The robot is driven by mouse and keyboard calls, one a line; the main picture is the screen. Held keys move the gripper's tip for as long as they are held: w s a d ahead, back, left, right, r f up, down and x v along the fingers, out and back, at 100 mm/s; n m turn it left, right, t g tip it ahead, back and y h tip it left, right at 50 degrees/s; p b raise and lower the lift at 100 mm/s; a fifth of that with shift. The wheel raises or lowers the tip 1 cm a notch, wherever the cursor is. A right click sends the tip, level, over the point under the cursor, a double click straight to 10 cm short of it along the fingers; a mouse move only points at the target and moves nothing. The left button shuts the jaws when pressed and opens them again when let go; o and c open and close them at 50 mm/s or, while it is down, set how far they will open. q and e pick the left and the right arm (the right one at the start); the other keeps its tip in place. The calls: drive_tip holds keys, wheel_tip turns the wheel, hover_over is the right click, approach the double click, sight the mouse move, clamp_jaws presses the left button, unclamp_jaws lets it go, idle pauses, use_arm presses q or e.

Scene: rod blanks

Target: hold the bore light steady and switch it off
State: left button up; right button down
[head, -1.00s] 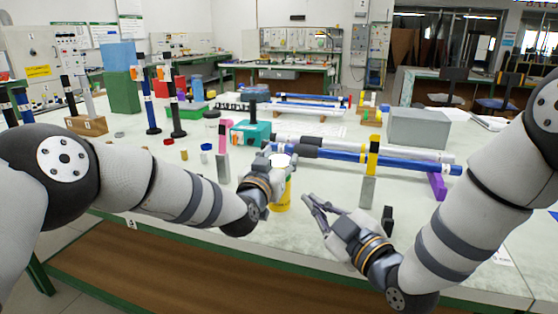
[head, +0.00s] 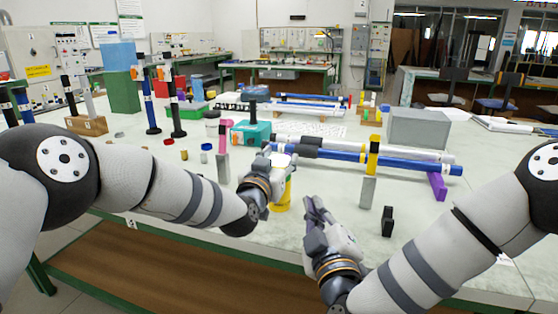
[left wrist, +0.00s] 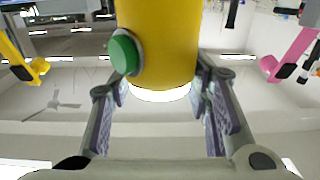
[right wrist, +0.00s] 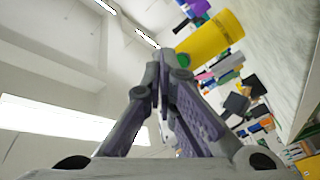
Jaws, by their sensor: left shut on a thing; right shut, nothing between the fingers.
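The bore light is a yellow cylinder (head: 282,197) standing upright near the table's front edge. My left gripper (head: 285,163) is shut around its upper part. In the left wrist view the light (left wrist: 158,40) sits between both fingers, with a green button (left wrist: 124,53) on its side and a bright white end face (left wrist: 160,95); I cannot tell surely whether it is lit. My right gripper (head: 313,203) is shut and empty, apart from the light to its right. In the right wrist view the light (right wrist: 213,40) and green button (right wrist: 183,60) show beyond the closed fingertips (right wrist: 163,62).
A grey block with a yellow-and-black post (head: 368,190) and a small black block (head: 387,221) stand to the right. Behind, a blue rod (head: 400,163) lies across supports, one purple (head: 437,186). A pink-and-grey post (head: 223,160) stands left of the light.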

drive_tip(key=shift+d+f+m+h, duration=0.2)
drive_tip(key=shift+d+m+h, duration=0.1)
drive_tip(key=shift+d+h, duration=0.25)
drive_tip(key=shift+w+h, duration=0.1)
drive_tip(key=shift+h, duration=0.35)
drive_tip(key=w+a, duration=0.1)
drive_tip(key=w, duration=0.1)
drive_tip(key=w+a, duration=0.1)
drive_tip(key=w, duration=0.2)
drive_tip(key=w+a, duration=0.2)
drive_tip(key=shift+w, duration=0.3)
